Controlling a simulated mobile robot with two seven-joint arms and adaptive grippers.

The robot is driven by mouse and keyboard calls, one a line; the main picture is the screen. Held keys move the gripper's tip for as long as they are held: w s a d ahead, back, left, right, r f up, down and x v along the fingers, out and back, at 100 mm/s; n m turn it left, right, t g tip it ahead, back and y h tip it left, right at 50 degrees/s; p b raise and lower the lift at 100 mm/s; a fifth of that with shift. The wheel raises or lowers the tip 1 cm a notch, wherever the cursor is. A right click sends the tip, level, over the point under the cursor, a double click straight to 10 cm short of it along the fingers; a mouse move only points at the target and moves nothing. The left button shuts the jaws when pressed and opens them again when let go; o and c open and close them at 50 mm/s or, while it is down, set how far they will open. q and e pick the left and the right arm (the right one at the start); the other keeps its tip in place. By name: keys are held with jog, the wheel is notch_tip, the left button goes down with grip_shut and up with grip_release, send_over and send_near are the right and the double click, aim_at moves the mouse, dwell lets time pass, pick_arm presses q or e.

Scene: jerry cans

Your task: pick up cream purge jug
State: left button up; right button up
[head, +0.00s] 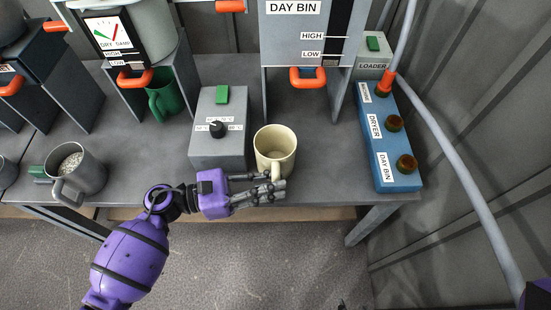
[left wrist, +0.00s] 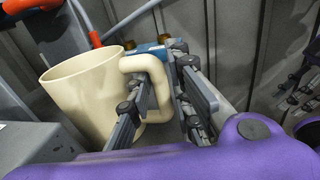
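The cream jug (head: 275,146) stands upright on the grey bench near its front edge, with its handle toward the front. It also shows in the left wrist view (left wrist: 84,98). My left gripper (head: 272,187) is at the handle, with fingers on either side of it; in the left wrist view the fingers (left wrist: 158,104) look apart, with the handle between them. I cannot see firm contact on both sides. A part of what looks like my right gripper (left wrist: 298,92) shows small at the right of the left wrist view; its finger state is unclear.
A grey control box (head: 218,140) with a green switch and black knob stands left of the jug. A blue labelled box (head: 388,140) is to the right. The day bin (head: 308,35) stands behind. A grey mug (head: 80,175) and a green jug (head: 165,95) are further left.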

pick_arm(q)
jog(key=shift+w+d, duration=0.2)
jog(key=shift+d, duration=0.5)
grip_shut()
